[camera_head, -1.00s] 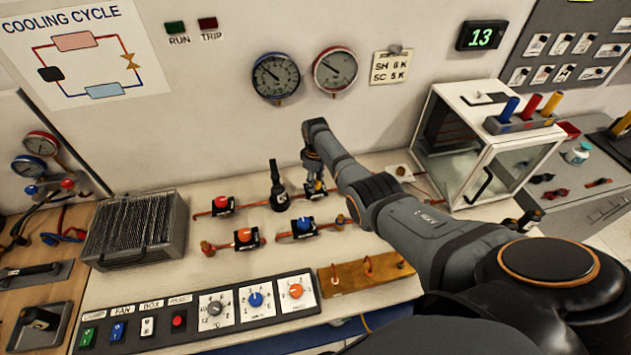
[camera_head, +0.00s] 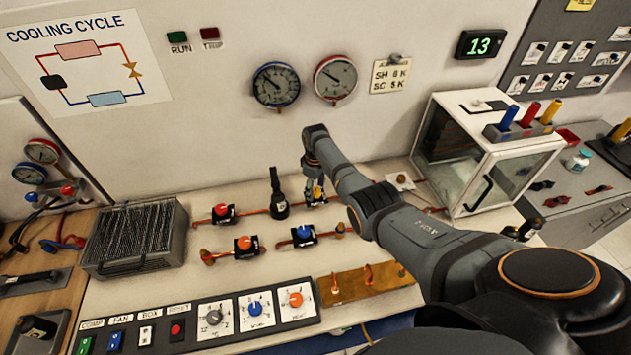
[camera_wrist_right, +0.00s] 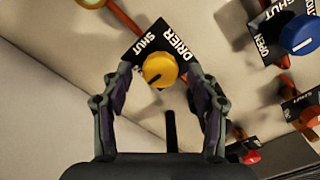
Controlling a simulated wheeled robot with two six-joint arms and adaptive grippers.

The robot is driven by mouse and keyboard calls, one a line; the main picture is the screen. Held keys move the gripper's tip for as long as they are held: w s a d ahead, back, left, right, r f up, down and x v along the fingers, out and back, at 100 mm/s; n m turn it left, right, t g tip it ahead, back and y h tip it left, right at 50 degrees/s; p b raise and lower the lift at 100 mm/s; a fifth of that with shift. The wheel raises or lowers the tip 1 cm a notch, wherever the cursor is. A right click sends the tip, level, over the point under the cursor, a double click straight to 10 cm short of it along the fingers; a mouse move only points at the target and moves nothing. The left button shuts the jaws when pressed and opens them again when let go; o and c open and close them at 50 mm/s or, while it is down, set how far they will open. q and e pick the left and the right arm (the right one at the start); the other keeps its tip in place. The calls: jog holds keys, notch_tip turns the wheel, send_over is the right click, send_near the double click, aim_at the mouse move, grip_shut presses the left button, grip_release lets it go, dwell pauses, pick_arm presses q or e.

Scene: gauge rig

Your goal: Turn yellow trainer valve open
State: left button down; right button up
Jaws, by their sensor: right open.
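The yellow trainer valve (camera_head: 318,192) stands on the bench to the right of the black upright cylinder. In the right wrist view its yellow knob (camera_wrist_right: 160,70) has a dark pointer mark and sits on a black plate reading SHUT and DRIER. The mark slants across the knob; no OPEN word shows on this plate. My right gripper (camera_wrist_right: 158,82) is open, its two fingers apart on either side of the knob, with gaps visible. In the head view my right gripper (camera_head: 314,176) points down above the valve and partly covers it. My left gripper is not in view.
Close by are a blue-knobbed valve (camera_head: 303,232), an orange-knobbed valve (camera_head: 243,243), a red-knobbed valve (camera_head: 221,211) and the black upright cylinder (camera_head: 278,198). A glass-fronted box (camera_head: 505,168) stands to the right. A switch panel (camera_head: 184,330) runs along the front.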

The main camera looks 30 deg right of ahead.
aim_at(316, 191)
notch_tip(316, 191, up, 12)
jog(key=shift+f, duration=0.25)
dwell(0.4)
